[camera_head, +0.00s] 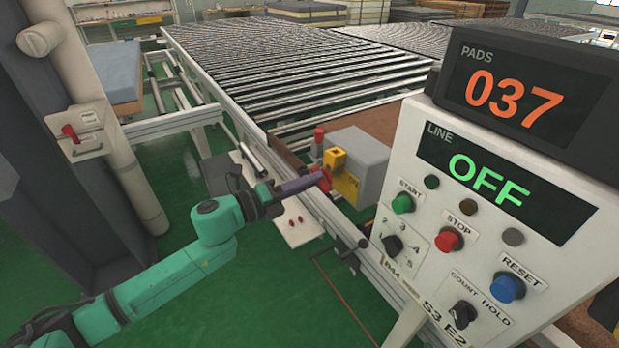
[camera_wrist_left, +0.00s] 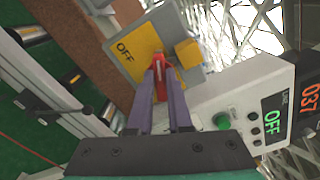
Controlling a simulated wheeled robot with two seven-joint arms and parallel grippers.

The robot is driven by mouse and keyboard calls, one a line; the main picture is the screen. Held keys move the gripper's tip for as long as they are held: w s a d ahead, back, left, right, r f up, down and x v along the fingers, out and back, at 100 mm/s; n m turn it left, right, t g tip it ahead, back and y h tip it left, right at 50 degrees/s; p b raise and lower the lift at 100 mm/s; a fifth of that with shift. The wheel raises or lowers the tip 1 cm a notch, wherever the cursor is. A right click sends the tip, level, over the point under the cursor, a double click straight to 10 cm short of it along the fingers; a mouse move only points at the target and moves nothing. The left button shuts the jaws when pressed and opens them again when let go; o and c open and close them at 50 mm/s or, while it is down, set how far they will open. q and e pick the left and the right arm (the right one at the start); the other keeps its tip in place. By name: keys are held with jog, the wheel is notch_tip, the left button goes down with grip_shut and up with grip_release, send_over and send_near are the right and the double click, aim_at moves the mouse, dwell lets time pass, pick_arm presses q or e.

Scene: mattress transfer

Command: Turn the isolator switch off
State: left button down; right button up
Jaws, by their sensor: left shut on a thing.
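The isolator switch is a grey box (camera_head: 367,158) with a yellow plate (camera_head: 346,184) and a red handle (camera_head: 325,182), beside the conveyor. In the left wrist view, the yellow plate (camera_wrist_left: 136,50) bears the word OFF and the red handle (camera_wrist_left: 160,84) lies between my fingers. My left gripper (camera_head: 317,180) is shut on the red handle; its fingers also show in the left wrist view (camera_wrist_left: 162,80). The fingers hide part of the handle, so I cannot tell its exact angle. My right gripper is not in view.
A control panel (camera_head: 440,260) stands close at the right, its line display (camera_head: 480,175) reading OFF and its pads display (camera_head: 510,95) reading 037. A roller conveyor (camera_head: 290,60) runs behind. A column (camera_head: 110,90) with another red switch (camera_head: 72,133) stands left. Green floor is open below.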

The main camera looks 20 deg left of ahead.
pick_arm(q)
jog(key=n+p, duration=0.1)
jog(key=n, duration=0.3)
jog(key=shift+f+n+p, duration=0.1)
jog(key=shift+n+p, duration=0.3)
dwell(0.4)
jog(key=c, duration=0.8)
grip_release()
jog(key=shift+c, duration=0.2)
jog(key=shift+a+f, duration=0.1)
jog(key=shift+a, duration=0.05)
jog(key=b+v, duration=0.2)
jog(key=v, duration=1.2)
jog(key=shift+s+b, duration=0.25)
jog(key=shift+b, duration=0.1)
